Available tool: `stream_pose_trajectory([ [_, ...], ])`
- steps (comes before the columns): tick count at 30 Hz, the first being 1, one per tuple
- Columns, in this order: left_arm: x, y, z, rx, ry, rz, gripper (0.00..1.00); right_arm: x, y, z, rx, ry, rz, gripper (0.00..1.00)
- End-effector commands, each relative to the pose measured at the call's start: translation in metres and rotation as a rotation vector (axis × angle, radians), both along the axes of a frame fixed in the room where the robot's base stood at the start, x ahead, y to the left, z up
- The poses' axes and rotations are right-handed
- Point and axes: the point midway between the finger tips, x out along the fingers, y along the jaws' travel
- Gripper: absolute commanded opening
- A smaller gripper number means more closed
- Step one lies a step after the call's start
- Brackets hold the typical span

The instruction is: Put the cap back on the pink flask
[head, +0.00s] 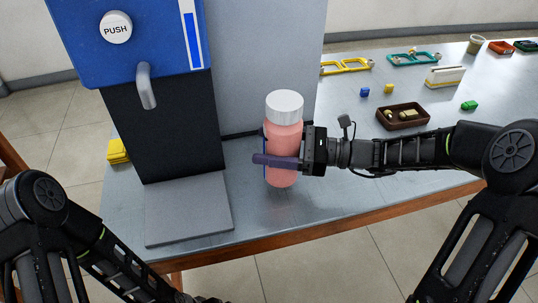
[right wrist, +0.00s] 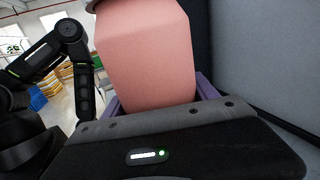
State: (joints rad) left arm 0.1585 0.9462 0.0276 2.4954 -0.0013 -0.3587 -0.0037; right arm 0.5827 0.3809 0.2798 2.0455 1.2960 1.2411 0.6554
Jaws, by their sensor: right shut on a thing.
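The pink flask (head: 284,145) stands upright on the grey table in front of the dispenser, to the right of its base plate. The white cap (head: 284,106) sits on top of the flask, level, over its mouth; I cannot tell whether it is screwed tight. My right gripper (head: 274,161) comes in from the right and is shut on the flask's lower body, a purple finger across its front. The flask (right wrist: 147,55) also fills the middle of the right wrist view between the purple fingers. My left arm shows at the lower left, but its gripper is out of view.
The blue and black dispenser (head: 155,120) with a PUSH button and grey spout stands left of the flask. A brown tray (head: 403,125), a green block (head: 469,105) and other small items lie at the back right. The table's wooden front edge is near.

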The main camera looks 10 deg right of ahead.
Motion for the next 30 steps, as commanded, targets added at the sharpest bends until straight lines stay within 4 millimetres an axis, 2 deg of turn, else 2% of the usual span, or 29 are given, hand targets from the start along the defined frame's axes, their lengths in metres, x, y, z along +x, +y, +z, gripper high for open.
stream_pose_trajectory([
  [8,0.0,0.0,-0.005,0.0,0.0,0.0,1.0,0.0,0.0,-0.03,0.003,0.0,0.001,0.0],
  [21,0.0,0.0,-0.006,0.0,0.0,0.0,1.0,0.0,0.0,-0.034,0.003,-0.002,0.001,0.0],
  [22,0.0,0.0,-0.006,0.0,0.0,0.0,1.0,0.0,0.0,-0.036,-0.001,0.001,-0.001,0.69],
  [30,0.0,0.0,-0.006,0.0,0.0,0.0,1.0,0.0,0.0,-0.035,-0.001,0.001,-0.001,0.89],
])
